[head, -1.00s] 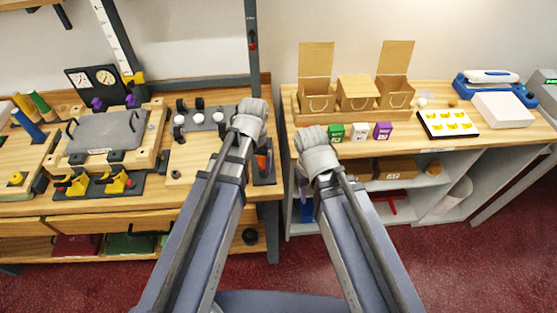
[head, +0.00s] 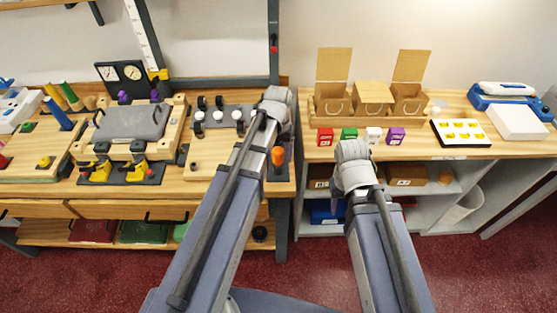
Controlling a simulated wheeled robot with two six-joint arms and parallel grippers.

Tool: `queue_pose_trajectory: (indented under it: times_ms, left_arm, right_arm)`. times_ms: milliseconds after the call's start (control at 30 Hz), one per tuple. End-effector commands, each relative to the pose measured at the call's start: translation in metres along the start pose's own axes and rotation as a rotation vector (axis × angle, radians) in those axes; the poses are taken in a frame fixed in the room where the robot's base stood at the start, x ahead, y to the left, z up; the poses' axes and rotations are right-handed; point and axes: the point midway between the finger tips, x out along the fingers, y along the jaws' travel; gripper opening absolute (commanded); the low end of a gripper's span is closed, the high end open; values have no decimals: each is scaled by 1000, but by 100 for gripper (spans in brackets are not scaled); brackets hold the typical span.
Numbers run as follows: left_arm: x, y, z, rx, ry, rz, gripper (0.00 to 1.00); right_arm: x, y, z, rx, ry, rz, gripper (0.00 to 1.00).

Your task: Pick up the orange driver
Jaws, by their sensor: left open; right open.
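The orange driver (head: 278,157) stands at the right end of the left bench on a dark holder. Only its orange handle shows clearly, just right of my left arm. My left gripper (head: 277,96) is over the back right of that bench, above and beyond the driver in the picture. My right gripper (head: 352,152) is in front of the right counter's edge, to the right of the driver. Both are open and apart from the driver. Their fingertips are mostly hidden by the wrists, and nothing shows in them.
The left bench holds a grey plate fixture (head: 132,122), yellow clamps (head: 138,169) and a rack with white knobs (head: 218,117). The right counter (head: 460,148) carries cardboard boxes (head: 372,97), small coloured boxes (head: 349,134) and a white tray (head: 461,133). A gap separates the two.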

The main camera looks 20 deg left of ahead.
Motion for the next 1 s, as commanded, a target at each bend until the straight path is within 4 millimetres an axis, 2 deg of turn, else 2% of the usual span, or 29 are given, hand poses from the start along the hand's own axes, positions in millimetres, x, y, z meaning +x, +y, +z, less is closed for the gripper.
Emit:
queue_pose_trajectory:
  times_ms: [267,633,933,1000]
  left_arm:
    - [9,0,0,0,0,0,80]
    - [52,0,0,0,0,0,80]
    - [52,0,0,0,0,0,80]
    - [52,0,0,0,0,0,75]
  right_arm:
    - [9,-1,0,0,0,0,50]
    - [51,-5,-3,0,0,0,50]
    - [52,-5,-3,0,0,0,50]
    - [52,-5,-3,0,0,0,50]
